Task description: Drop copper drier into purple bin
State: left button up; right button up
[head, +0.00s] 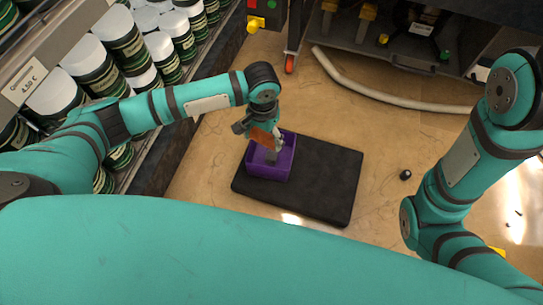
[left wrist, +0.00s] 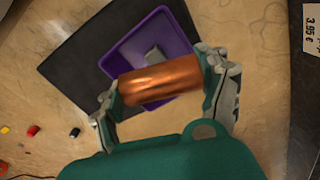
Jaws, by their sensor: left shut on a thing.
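The copper drier (left wrist: 160,80) is a shiny copper cylinder, held lengthwise between the two fingers of my left gripper (left wrist: 165,85) in the left wrist view. The purple bin also shows behind the drier in the left wrist view (left wrist: 128,49). The drier appears above the bin; the exact height is hard to tell. A grey block (left wrist: 153,54) lies in the bin. My right gripper is out of the head view.
The bin stands on a black mat (head: 325,175) on the tan floor. A shelf of green and white jars (head: 120,40) is at the left. A pale hose (head: 390,98) and a dark machine frame are at the back. A small black object (head: 406,175) lies right of the mat.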

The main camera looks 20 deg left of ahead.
pick_arm(q)
jog(key=o, duration=1.3)
jog(key=shift+o, duration=0.2)
notch_tip(320, 180, up, 12)
